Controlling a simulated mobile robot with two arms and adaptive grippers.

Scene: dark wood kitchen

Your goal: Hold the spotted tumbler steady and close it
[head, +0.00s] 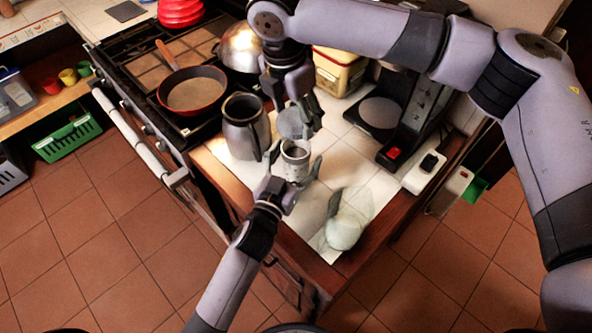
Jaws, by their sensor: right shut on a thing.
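The spotted tumbler (295,155), a small pale cup with dark specks and an open top, stands on the white tiled counter near its front edge. My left gripper (294,165) reaches in from below, its fingers spread on either side of the tumbler; firm contact is not visible. My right gripper (295,112) comes down from above and is shut on a round grey lid (290,125). The lid is tilted and held just above and behind the tumbler's mouth, apart from the rim as far as I can tell. The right fingertips partly hide the lid.
A grey jug (243,128) stands close left of the tumbler. A clear bag-like item with a pale round base (344,232) is at the front right. A black coffee machine (405,118) and yellow box (338,72) stand behind. The stove holds a red pan (193,92).

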